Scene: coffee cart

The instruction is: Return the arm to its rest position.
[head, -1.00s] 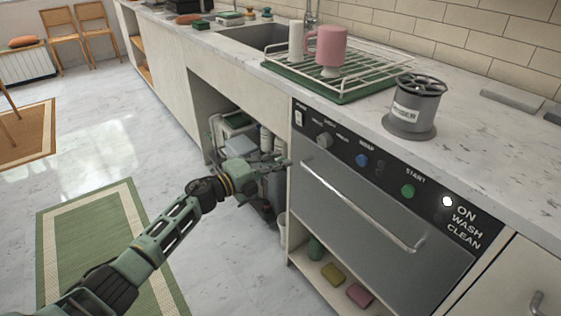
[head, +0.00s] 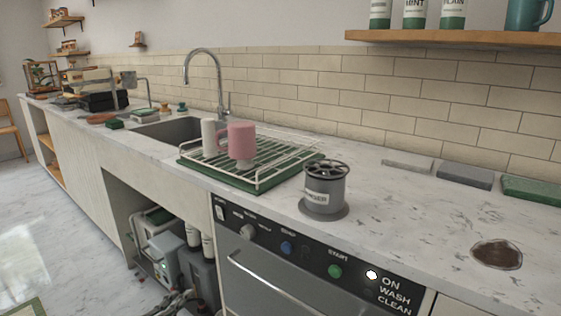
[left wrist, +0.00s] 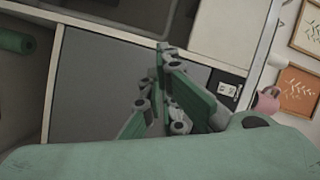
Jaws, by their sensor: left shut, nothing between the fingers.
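My left gripper (head: 180,301) shows only in part at the bottom edge of the head view, low in front of the open bay left of the dishwasher. In the left wrist view its green and grey fingers (left wrist: 163,52) are shut with nothing between them. They stand in front of a grey panel. Most of my left arm is outside the head view. My right gripper is not in view.
The dishwasher (head: 285,287) has a handle bar and a lit white lamp by ON. Above it, the counter holds a grey cylindrical holder (head: 323,191) and a rack (head: 262,184) with a pink mug (head: 241,140). The open bay holds containers (head: 197,272).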

